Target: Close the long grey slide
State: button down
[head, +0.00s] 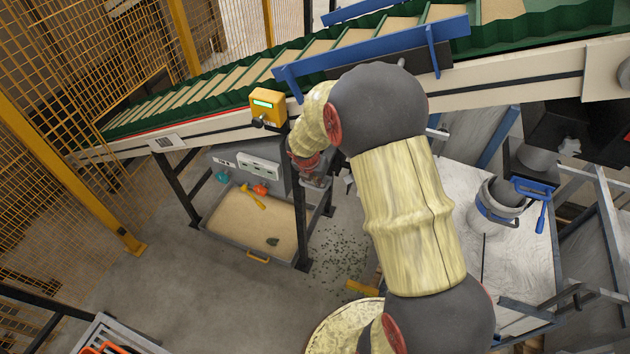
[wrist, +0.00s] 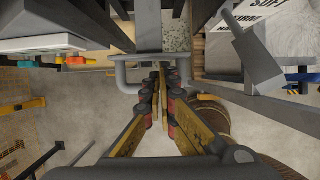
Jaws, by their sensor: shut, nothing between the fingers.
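In the wrist view, a long grey bar-like piece (wrist: 148,22) runs away from the top of my gripper, with a pale grey U-shaped handle (wrist: 122,78) at its near end; I take this to be the long grey slide. My gripper (wrist: 160,72) is shut and empty, its fingertips at the handle. I cannot tell whether they touch it. How far the slide stands out is not clear. In the head view my arm hides most of this area, and my gripper is not clearly visible there.
A green conveyor (head: 480,40) with blue side guards crosses above. Below it a grey sand tray (head: 215,240) holds a yellow tool (head: 252,196). A white-topped bench (head: 520,255) stands right. Yellow mesh fencing (head: 75,70) stands left. The floor (head: 190,300) in front is clear.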

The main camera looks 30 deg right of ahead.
jog(key=shift+d, duration=0.1)
jog(key=w+d+p, duration=0.2)
jog(key=d, duration=0.1)
jog(key=shift+w, duration=0.2)
jog(key=shift+a, duration=0.15)
dwell(0.3)
